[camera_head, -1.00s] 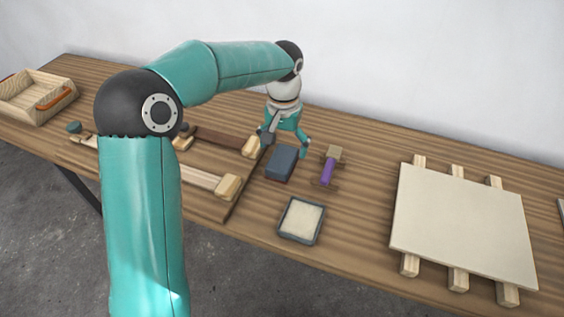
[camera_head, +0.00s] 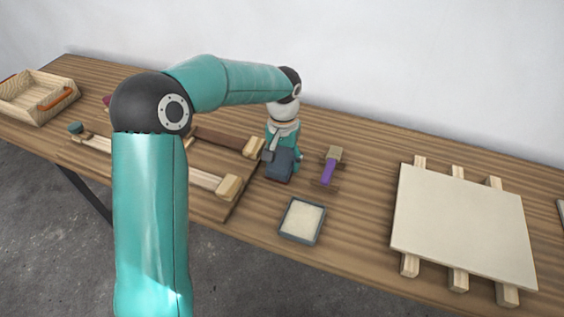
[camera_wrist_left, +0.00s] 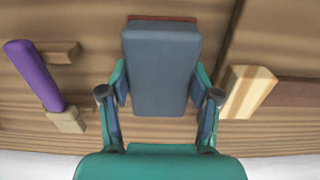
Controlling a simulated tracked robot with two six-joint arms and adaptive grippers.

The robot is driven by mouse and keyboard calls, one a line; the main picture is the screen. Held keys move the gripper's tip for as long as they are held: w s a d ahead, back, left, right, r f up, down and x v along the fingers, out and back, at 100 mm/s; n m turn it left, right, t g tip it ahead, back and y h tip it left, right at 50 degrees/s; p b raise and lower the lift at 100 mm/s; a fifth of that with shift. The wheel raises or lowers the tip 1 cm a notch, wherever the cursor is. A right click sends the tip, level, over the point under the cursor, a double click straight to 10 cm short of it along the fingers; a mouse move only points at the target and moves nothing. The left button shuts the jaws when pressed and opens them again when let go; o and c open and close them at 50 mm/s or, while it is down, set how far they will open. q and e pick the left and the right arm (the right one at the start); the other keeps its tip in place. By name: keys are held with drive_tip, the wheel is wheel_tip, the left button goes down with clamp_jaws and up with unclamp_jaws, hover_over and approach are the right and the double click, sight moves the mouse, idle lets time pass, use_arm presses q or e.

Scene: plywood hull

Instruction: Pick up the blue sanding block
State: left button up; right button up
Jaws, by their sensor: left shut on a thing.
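The blue sanding block (camera_head: 279,165) is a dark blue-grey block in the head view, at the middle of the bench. My left gripper (camera_head: 283,153) is shut on it, coming from behind and above. In the left wrist view the block (camera_wrist_left: 161,70) sits between the two fingers of my left gripper (camera_wrist_left: 160,90), with one finger against each side. A thin reddish-brown edge shows at the block's far end. Whether the block is touching the bench is hard to tell. My right gripper is not in view.
Right of the block lies a purple-handled tool (camera_head: 329,170) on a small wooden rest. In front is a shallow tray with a pale filling (camera_head: 302,220). A wooden frame with clamp bars (camera_head: 215,182) is close on the left. A pale panel on battens (camera_head: 462,222) stands at right.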

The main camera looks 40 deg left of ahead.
sight(283, 158)
use_arm(q)
drive_tip(key=c, duration=0.4)
drive_tip(key=shift+o, duration=0.2)
wheel_tip(283, 158, up, 20)
drive_tip(key=p, duration=0.2)
